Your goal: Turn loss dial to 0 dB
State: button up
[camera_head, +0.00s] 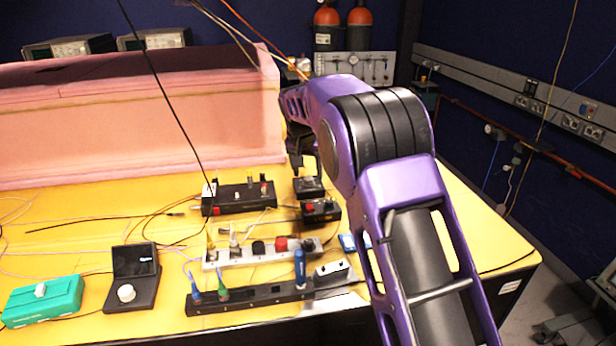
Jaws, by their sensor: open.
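No label reading "loss" is legible, so I cannot tell for certain which dial is the loss dial. A black device (133,263) with a raised display panel stands at the front left of the yellow table and has a round white dial (126,293) on its sloped front. A teal box (43,300) with a white knob (40,290) on top lies left of it.
A grey strip (222,260) with several knobs and a black rail (240,298) holding screwdrivers lie at the front centre. A black box (240,196) and smaller black boxes (321,211) stand behind. Pink foam (120,120) walls the back. Thin cables cross the table.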

jog(key=shift+x, duration=1)
grip_shut()
